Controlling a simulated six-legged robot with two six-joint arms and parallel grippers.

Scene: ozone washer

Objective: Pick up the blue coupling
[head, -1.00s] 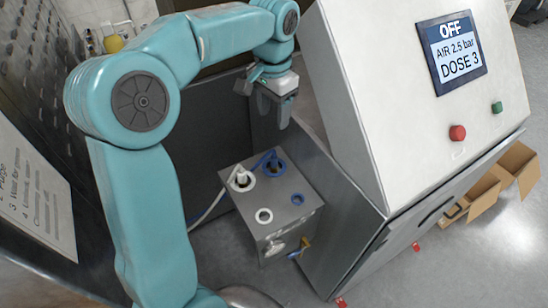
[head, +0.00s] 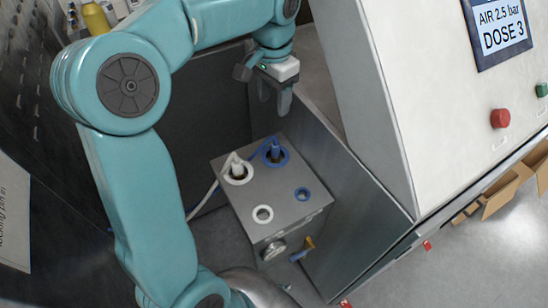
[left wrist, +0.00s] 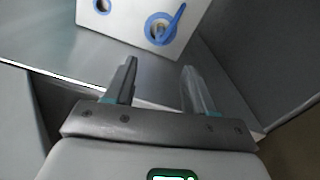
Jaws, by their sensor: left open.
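The blue coupling (head: 275,152) sits upright in a blue-ringed port on top of a grey metal box, with a blue hose running from it. In the left wrist view the blue coupling (left wrist: 161,29) shows at the top, beyond my fingertips. My left gripper (head: 271,97) is open and empty above and behind the box, apart from the coupling; its two fingers (left wrist: 160,75) stand wide apart in the left wrist view. A white coupling (head: 237,170) with a white hose sits in the white-ringed port beside it. My right gripper is not in view.
The box (head: 246,208) also has an empty white port (head: 263,214) and an empty blue port (head: 303,194). A grey panel (head: 345,200) stands close on its right, below the control cabinet (head: 385,100). A small yellow-handled valve (head: 309,243) sticks out in front.

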